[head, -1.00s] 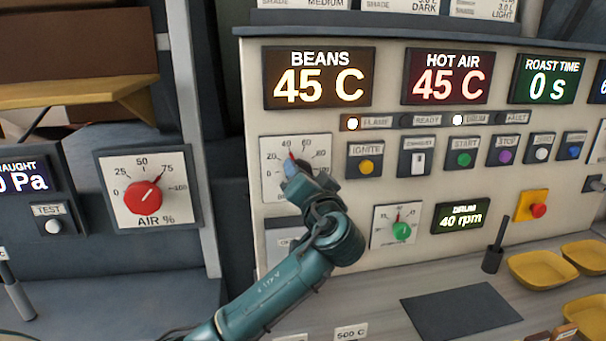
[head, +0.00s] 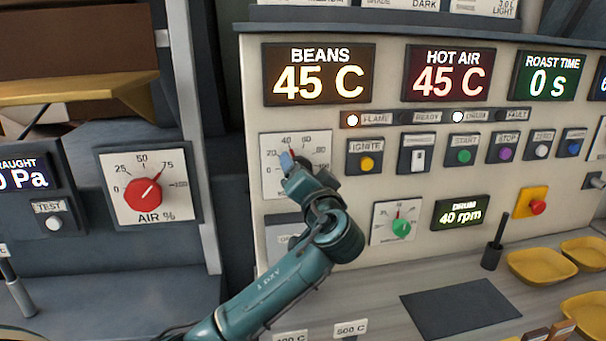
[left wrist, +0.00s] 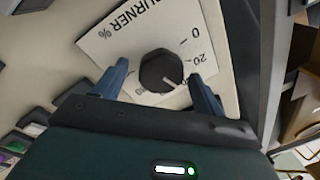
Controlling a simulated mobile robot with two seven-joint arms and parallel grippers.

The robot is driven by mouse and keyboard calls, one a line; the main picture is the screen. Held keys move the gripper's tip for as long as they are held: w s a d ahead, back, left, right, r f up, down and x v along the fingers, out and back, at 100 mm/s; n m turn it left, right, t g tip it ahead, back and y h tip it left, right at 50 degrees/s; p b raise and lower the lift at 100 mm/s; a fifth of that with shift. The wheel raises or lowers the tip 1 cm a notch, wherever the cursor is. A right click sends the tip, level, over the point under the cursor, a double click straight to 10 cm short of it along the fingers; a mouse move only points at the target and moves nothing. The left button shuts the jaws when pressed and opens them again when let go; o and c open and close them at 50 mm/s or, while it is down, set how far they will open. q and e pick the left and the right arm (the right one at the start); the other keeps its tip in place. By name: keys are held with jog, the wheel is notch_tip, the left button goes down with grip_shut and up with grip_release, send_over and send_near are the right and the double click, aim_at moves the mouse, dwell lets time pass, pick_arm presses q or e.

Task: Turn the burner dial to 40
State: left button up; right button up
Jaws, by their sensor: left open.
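The burner dial is a black round knob (left wrist: 160,72) on a white "BURNER %" plate (left wrist: 105,45) in the left wrist view. Its white pointer line aims to the lower right, past the 20 mark, towards the right-hand finger, which hides part of the scale. My left gripper (left wrist: 158,88) is open, its two blue fingers on either side of the knob with visible gaps. In the head view, the left gripper (head: 287,161) is at the burner plate (head: 272,187) and covers part of the dial; a thin red line shows near 40. My right gripper is not in view.
The ignite button (head: 367,163) is just right of the dial. The green drum dial (head: 401,228) is below right, and the red air dial (head: 143,194) is on the left panel. Yellow trays (head: 545,266) and a dark mat (head: 460,308) lie on the counter.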

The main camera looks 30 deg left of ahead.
pick_arm(q)
notch_tip(320, 180, up, 10)
jog(key=shift+b, duration=0.6)
